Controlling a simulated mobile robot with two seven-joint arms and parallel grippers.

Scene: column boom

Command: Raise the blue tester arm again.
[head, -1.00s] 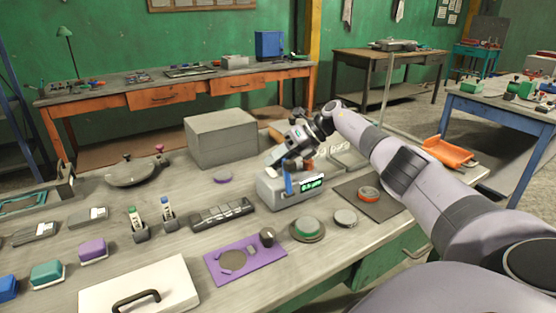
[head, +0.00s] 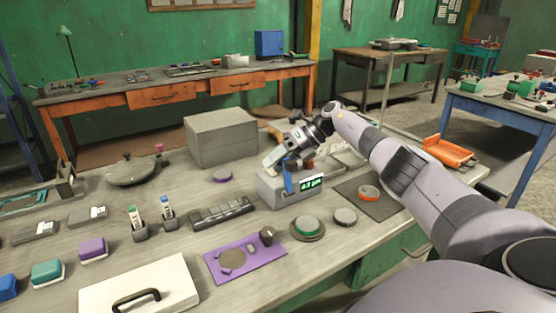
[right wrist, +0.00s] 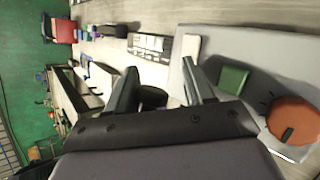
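The grey tester (head: 284,194) stands on the workbench with a lit green display (head: 311,183). Its blue arm (head: 289,180) stands at the tester's front left, its upper end partly hidden by my right gripper. My right gripper (head: 274,158) is just above and behind the blue arm, pointing left and down. In the right wrist view its two fingers (right wrist: 160,85) are apart with a gap between them. A dark rounded thing shows in that gap; I cannot tell what it is. I cannot tell whether a finger touches the blue arm. My left gripper is out of view.
A dark mat (head: 391,204) with an orange ring (head: 369,193) lies right of the tester. A green-topped disc (head: 307,227), grey puck (head: 345,217) and purple plate (head: 262,267) lie in front. A large grey block (head: 220,140) stands behind left.

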